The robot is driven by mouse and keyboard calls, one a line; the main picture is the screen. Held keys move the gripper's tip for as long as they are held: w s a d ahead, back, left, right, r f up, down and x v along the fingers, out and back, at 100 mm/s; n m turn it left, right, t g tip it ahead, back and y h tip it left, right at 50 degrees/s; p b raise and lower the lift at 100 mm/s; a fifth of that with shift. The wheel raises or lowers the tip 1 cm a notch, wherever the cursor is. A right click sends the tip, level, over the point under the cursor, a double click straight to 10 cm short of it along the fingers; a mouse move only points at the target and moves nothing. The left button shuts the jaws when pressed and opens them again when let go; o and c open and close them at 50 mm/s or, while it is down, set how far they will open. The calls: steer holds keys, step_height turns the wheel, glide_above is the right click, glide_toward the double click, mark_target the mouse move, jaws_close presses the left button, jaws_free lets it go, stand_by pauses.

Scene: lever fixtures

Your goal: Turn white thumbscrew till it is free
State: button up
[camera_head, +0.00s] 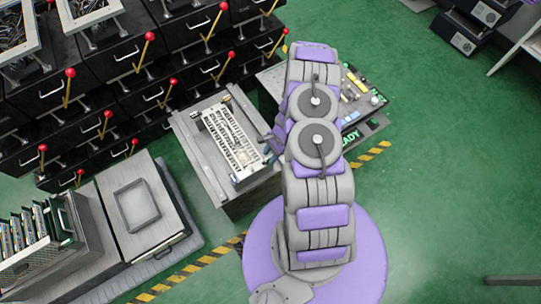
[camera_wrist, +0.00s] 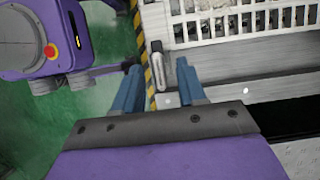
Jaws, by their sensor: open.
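My gripper (camera_wrist: 160,78) shows in the wrist view as two blue fingers spread apart, with nothing held between them. In the head view its blue fingers (camera_head: 271,142) are partly hidden by my arm, over the right side of a grey metal fixture (camera_head: 205,178). A small pale grey upright piece (camera_wrist: 157,66) stands between and beyond the fingertips at the fixture's edge. I cannot tell whether it is the white thumbscrew. A small white round spot (camera_wrist: 246,90) is on the fixture's metal bar, right of the fingers.
A white slotted rack (camera_head: 232,138) sits on the fixture. Black drawers with red-knobbed levers (camera_head: 150,37) stand behind to the left. A bench with a grey tray (camera_head: 137,205) is at lower left.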

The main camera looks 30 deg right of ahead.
steer(key=shift+f, duration=0.15)
jaws_close()
stand_by(0.4)
